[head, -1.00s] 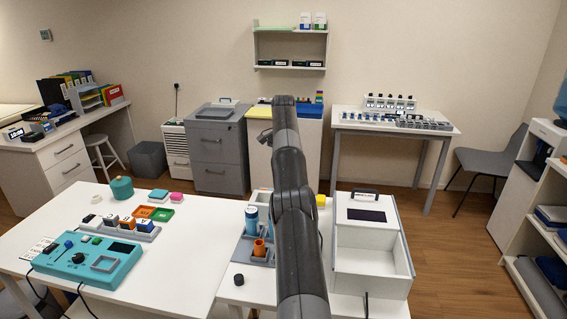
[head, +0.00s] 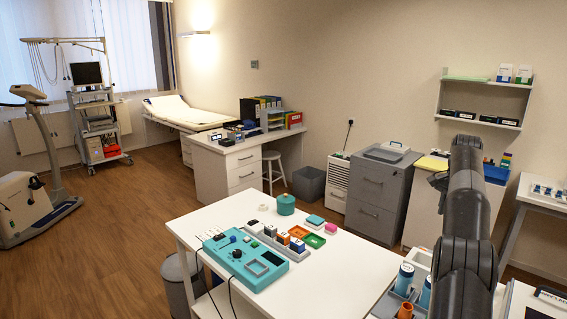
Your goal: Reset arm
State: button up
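My arm rises through the right side of the head view, upright and dark grey, bent at its top. My gripper (head: 438,181) shows only as a small dark shape at the upper end of the arm, pointing left and away. Its fingers are too small and too hidden to tell whether they are open or shut. Nothing can be made out in it. The arm stands in front of a second table at the lower right and hides part of it and of the cabinet behind.
A white table (head: 345,264) in front holds a teal device (head: 243,257), a teal round pot (head: 286,204) and small coloured blocks. Blue-and-white cups (head: 403,279) stand beside my arm. Grey drawers (head: 377,196) stand behind. Open wooden floor (head: 110,235) lies at the left.

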jog(key=s+a+r+n+t, duration=0.1)
jog(key=s+a+r+n, duration=0.1)
jog(key=s+a+r, duration=0.5)
jog(key=s+a+r+n+t, duration=0.1)
jog(key=s+a+r+n, duration=0.2)
jog(key=a, duration=0.6)
jog(key=s+a+r+n+t, duration=0.1)
jog(key=s+a+r, duration=0.4)
jog(key=s+a, duration=0.25)
jog(key=s+a+f+n, duration=0.2)
jog(key=s+a+f, duration=0.2)
jog(key=s, duration=0.4)
jog(key=s+a+f+n+t, duration=0.1)
jog(key=s+a+f+n, duration=0.2)
jog(key=s+a+f, duration=0.2)
jog(key=s+a+f+n+t, duration=0.1)
jog(key=s+a+f, duration=0.4)
jog(key=s, duration=0.7)
jog(key=shift+a+n, duration=0.2)
jog(key=shift+n, duration=0.5)
